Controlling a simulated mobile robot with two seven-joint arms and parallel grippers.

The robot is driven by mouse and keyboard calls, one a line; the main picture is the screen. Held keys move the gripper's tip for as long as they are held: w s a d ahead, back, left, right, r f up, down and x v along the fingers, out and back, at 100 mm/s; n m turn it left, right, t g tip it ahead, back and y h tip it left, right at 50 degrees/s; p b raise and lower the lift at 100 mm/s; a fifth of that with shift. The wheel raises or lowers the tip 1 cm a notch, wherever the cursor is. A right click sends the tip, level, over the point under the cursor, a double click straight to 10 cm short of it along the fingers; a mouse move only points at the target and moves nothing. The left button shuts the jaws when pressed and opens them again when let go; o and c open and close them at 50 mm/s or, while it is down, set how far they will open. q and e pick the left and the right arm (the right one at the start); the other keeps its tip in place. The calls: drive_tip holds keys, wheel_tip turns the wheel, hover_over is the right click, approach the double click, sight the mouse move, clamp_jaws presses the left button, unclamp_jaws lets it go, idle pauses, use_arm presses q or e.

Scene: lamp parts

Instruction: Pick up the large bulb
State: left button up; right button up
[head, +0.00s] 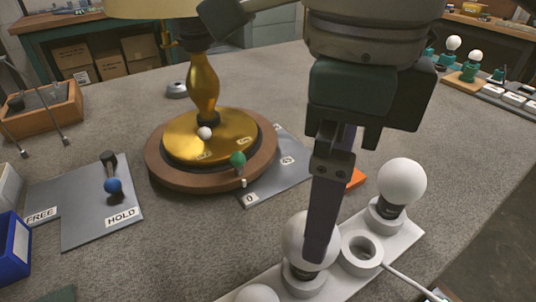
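Large round white bulbs stand in a white socket strip (335,284) at the lower right. One bulb (402,183) stands upright at the strip's right end. A second bulb (294,229) is partly hidden behind a long dark finger of my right gripper (322,245). I cannot tell which is the largest. The gripper points down, its fingertip overlapping the second bulb in the picture; contact and finger gap cannot be made out. My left gripper is not seen.
An empty socket ring (361,253) sits between two bulbs. A brass lamp (204,90) on a round wooden base stands left of the gripper. A grey FREE/HOLD plate (82,205) with a blue-knobbed lever and a blue bin (14,248) are at left. A cable (410,283) leaves the strip.

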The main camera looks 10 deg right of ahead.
drive_tip(key=f, duration=0.7)
drive_tip(key=shift+s+a, duration=0.25)
drive_tip(key=shift+a, duration=0.1)
drive_tip(key=shift+c, duration=0.4)
drive_tip(key=shift+r, duration=0.1)
drive_tip(key=c, duration=1.1)
